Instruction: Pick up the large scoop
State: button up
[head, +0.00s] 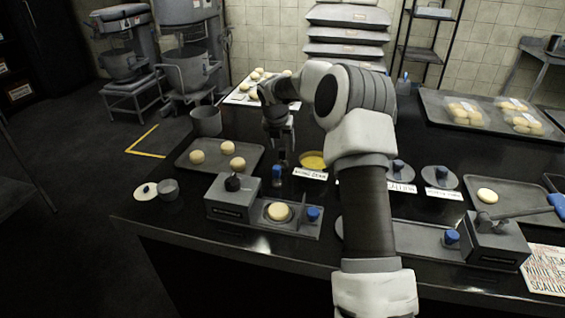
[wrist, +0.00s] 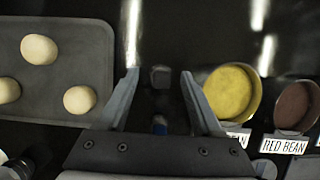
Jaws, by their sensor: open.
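My gripper (head: 283,156) points down over the dark counter, between the bun tray and the bowl of yellow filling. In the wrist view its two fingers (wrist: 160,74) are spread apart, with nothing clamped. A small tool with a blue part (head: 277,173) stands on the counter just below and in front of the gripper. In the wrist view a blue piece (wrist: 159,125) and a small grey block (wrist: 160,77) lie between the fingers. This may be the large scoop; its full shape is hidden and I cannot tell its size.
A tray of buns (head: 213,157) is to the left. The yellow filling bowl (head: 313,160) is close on the right, with a red bean bowl (wrist: 297,105) beyond it. A press (head: 231,196) with a bun in it stands in front. My arm hides part of the counter.

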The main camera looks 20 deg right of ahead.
aim_at(283, 155)
jog(key=x, duration=0.2)
jog(key=b+x, duration=0.1)
jog(key=x, duration=0.2)
jog(key=shift+s+f, duration=0.15)
jog(key=shift+f, duration=0.25)
grip_shut()
